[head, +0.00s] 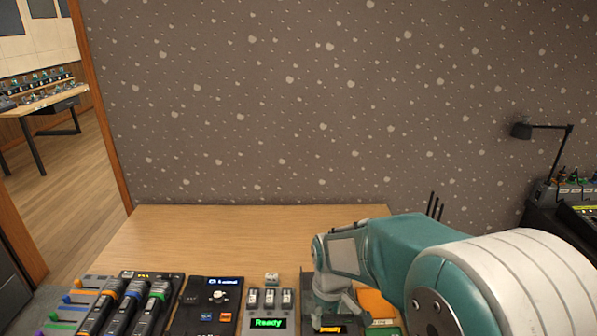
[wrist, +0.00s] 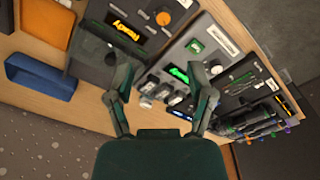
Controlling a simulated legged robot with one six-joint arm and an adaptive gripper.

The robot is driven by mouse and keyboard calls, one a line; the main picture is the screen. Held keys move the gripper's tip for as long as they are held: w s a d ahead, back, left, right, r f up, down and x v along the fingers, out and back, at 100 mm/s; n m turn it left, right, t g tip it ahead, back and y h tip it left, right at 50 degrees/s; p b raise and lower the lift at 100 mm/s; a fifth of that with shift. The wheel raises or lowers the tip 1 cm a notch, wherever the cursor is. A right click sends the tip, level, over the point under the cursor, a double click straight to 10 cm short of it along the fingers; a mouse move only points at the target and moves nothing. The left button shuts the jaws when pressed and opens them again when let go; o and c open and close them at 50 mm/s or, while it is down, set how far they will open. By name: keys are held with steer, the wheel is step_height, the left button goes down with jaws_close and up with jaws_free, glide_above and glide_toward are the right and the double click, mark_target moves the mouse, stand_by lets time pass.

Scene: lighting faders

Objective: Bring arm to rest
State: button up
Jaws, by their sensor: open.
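My arm reaches in from the right of the head view, and its teal and white links cover the table's right end. My gripper shows in the wrist view (wrist: 160,95), its two dark fingers spread apart with nothing between them. It hangs above the desk consoles. In front of the fingers is a grey fader box (wrist: 183,62) with a green lit display and several small faders. The same box shows in the head view (head: 266,321), with its display reading "Ready". Part of the gripper is hidden by my arm in the head view.
A black console with a knob (head: 208,296) and several colored fader units (head: 125,303) stand left of the fader box. An orange item (head: 375,303) lies under my arm; a blue tray (wrist: 40,76) shows in the wrist view. The table's back (head: 230,228) is bare.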

steer(key=s+d+r+m+t, duration=0.2)
steer(key=s+d+r+m, duration=0.2)
steer(key=s+r, duration=0.3)
steer(key=s+d+r+m+t, duration=0.3)
steer(key=s+r, duration=0.5)
steer(key=s, duration=0.3)
steer(key=shift+s+d+r+m, duration=0.25)
steer(key=shift+s+d+m, duration=0.15)
steer(key=shift+d+m, duration=0.35)
steer(key=shift+d, duration=0.1)
stand_by(0.4)
